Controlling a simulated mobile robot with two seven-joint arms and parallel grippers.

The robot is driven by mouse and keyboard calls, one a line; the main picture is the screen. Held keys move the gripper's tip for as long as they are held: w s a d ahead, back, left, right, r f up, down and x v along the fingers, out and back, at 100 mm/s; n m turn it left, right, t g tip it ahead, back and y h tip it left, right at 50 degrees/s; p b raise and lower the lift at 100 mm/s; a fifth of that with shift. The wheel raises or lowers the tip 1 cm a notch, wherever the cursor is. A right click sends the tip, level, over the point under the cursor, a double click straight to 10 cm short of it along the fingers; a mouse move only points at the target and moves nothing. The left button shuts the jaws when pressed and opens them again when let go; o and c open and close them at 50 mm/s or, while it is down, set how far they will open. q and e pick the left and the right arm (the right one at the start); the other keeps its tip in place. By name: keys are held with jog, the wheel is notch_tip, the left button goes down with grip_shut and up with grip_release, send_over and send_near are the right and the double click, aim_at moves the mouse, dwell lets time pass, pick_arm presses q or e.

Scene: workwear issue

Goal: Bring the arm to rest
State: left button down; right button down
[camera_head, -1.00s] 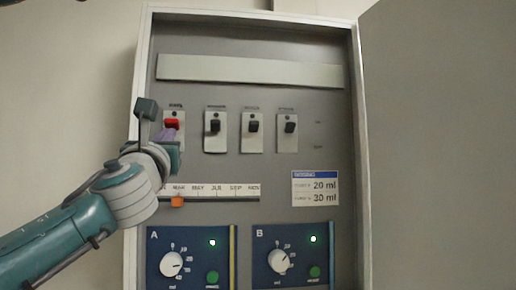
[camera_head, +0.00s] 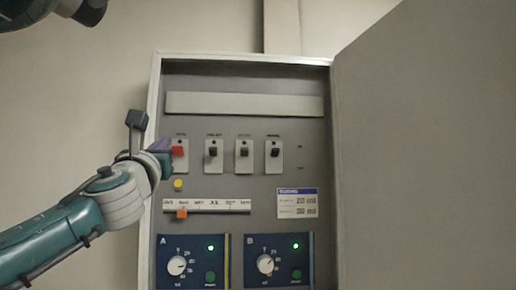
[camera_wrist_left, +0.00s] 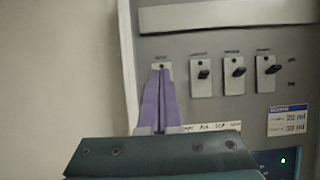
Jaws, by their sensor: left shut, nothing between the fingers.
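My left arm comes in from the left in the head view. Its gripper (camera_head: 160,146) is at the cabinet's left edge, beside the red switch (camera_head: 179,151). In the left wrist view the two purple fingers (camera_wrist_left: 161,75) are together with nothing between them. They cover most of the leftmost switch plate (camera_wrist_left: 161,66) there, and I cannot tell whether they touch it. The open cabinet (camera_head: 245,55) holds a row of switches; three black ones (camera_head: 213,151) stand right of the red one. My right gripper is not in view.
Below the switches are a yellow button (camera_head: 178,184), a month scale with an orange slider (camera_head: 182,214), and dial panels A (camera_head: 192,255) and B (camera_head: 279,255) with green lights. A label (camera_head: 297,203) is at right. The open door (camera_head: 425,150) bounds the right side; plain wall lies left.

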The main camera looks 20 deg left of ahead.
pick_arm(q)
jog(key=s+d+f+n+g+h+p, duration=0.25)
jog(key=f+n, duration=0.25)
jog(key=f, duration=0.3)
jog(key=s+d+f+n+g+h+p, duration=0.1)
jog(key=s+d+f+n+g, duration=0.25)
jog(key=f+n, duration=0.3)
jog(key=s+d+f+n+g+h+p, duration=0.15)
jog(key=s+f+n, duration=0.25)
jog(key=f, duration=0.4)
jog(key=s+d+f+n+g+h+p, duration=0.1)
jog(key=s+d+f+n+g+h, duration=0.1)
jog(key=s, duration=0.5)
jog(key=s+d+f+n+g+h+p, duration=0.1)
jog(key=s+d+f+n+g+h, duration=0.1)
jog(key=s+d+f+n+g, duration=0.2)
jog(key=s+d+f+n+g+h+p, duration=0.1)
jog(key=s+d+f+n+g+h, duration=0.2)
jog(key=s, duration=0.9)
jog(key=d+n, duration=0.3)
jog(key=d, duration=0.2)
jog(key=shift+s+d, duration=0.25)
jog(key=shift+d, duration=0.1)
